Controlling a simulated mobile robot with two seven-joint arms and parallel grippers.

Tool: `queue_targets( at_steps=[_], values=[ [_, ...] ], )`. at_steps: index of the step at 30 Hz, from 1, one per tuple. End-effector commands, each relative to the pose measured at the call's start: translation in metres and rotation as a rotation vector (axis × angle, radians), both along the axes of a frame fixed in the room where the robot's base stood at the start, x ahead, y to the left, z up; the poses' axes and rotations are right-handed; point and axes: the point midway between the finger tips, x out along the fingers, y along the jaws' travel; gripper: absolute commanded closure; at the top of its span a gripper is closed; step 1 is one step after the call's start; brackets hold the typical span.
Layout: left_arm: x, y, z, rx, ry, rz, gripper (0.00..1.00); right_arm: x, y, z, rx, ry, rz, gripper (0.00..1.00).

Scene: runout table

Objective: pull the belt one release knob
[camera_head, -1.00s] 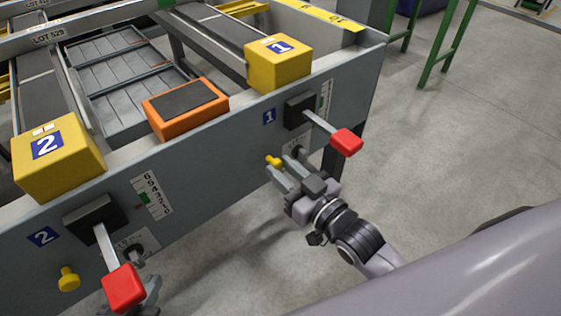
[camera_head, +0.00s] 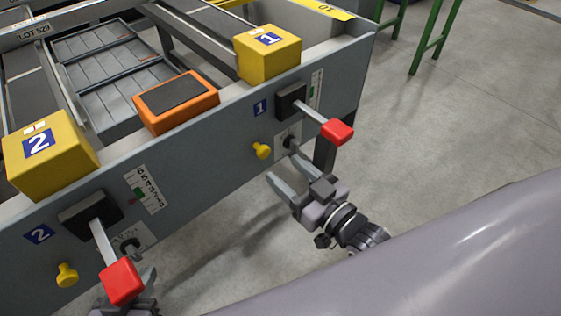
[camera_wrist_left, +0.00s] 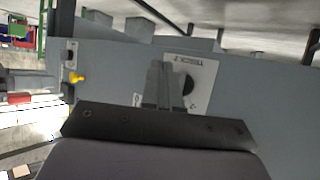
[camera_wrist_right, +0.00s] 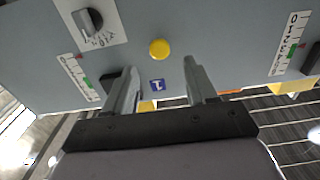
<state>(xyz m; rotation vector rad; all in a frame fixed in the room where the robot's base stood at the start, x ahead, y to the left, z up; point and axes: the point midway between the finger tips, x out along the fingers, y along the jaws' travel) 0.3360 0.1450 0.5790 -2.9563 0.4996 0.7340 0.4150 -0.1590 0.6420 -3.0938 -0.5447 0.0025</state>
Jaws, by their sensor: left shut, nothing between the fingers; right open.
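The belt one release knob (camera_head: 261,151) is a yellow knob on the grey front panel, below and left of the black dial by lever 1. In the right wrist view the yellow knob (camera_wrist_right: 159,49) lies ahead of the gap between the fingertips. My right gripper (camera_head: 283,167) is open and empty, in front of the panel, its fingers pointing toward the knob and apart from it. My left gripper (camera_wrist_left: 163,68) is shut and empty in front of the belt two dial plate (camera_wrist_left: 200,75). In the head view it is mostly hidden behind the red handle of lever 2.
Red-handled lever 1 (camera_head: 336,131) juts out right of the knob; red-handled lever 2 (camera_head: 122,281) juts out at lower left. Another yellow knob (camera_head: 67,275) is below label 2. Yellow boxes 1 (camera_head: 268,53) and 2 (camera_head: 50,155) and an orange box (camera_head: 176,102) top the panel.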

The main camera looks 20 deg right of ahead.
Motion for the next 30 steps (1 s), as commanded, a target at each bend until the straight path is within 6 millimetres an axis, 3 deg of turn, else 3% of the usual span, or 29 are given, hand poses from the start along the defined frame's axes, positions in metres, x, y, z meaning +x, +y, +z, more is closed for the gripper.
queue_targets(
  at_steps=[10, 30],
  values=[
    [-0.006, 0.005, -0.011, 0.007, 0.039, 0.012, 1.00, -0.031, -0.011, 0.000, 0.000, 0.001, 0.000, 0.44],
    [-0.002, 0.007, -0.005, 0.008, 0.022, 0.014, 1.00, -0.032, -0.012, 0.000, 0.000, 0.000, 0.000, 0.44]
  ],
)
